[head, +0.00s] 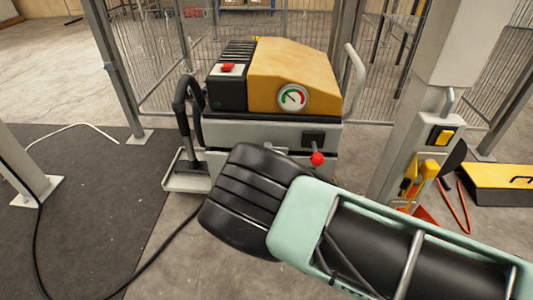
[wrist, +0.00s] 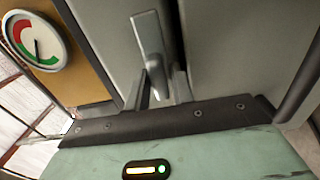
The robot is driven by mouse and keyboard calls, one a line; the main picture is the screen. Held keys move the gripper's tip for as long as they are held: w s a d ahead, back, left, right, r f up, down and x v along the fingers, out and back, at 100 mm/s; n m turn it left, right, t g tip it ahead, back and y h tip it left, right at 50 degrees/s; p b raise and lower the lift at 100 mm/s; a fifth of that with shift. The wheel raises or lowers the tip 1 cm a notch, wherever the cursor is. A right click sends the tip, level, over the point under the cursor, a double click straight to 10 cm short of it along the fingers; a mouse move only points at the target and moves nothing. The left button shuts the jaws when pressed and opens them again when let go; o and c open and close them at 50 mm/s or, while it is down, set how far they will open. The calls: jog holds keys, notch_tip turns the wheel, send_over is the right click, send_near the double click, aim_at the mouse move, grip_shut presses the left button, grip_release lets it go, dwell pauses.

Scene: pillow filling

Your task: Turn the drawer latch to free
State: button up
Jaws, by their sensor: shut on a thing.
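The drawer latch (wrist: 149,36) is a grey metal lever on the grey front of the machine in the wrist view. Its lower end lies between the two fingers of my gripper (wrist: 158,78), which is shut on it. The lever stands slightly tilted in the wrist picture. In the head view my arm covers the gripper and most of the machine's lower front, so the grip is hidden there.
The machine has a yellow cover (head: 290,68), a round gauge (head: 292,97), a red knob (head: 318,158) and a black hose (head: 182,100). A grey post (head: 415,130) with yellow-handled tools stands to the right. A dark mat (head: 85,220) and cable lie at left.

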dwell(0.4)
jog(key=o, duration=0.8)
jog(key=s+p, duration=0.2)
jog(key=s, duration=0.3)
jog(key=s+p, duration=0.2)
jog(key=s, duration=0.4)
jog(key=s+p, duration=0.2)
jog(key=s, duration=0.4)
jog(key=shift+s+a, duration=0.25)
jog(key=shift+a, duration=0.05)
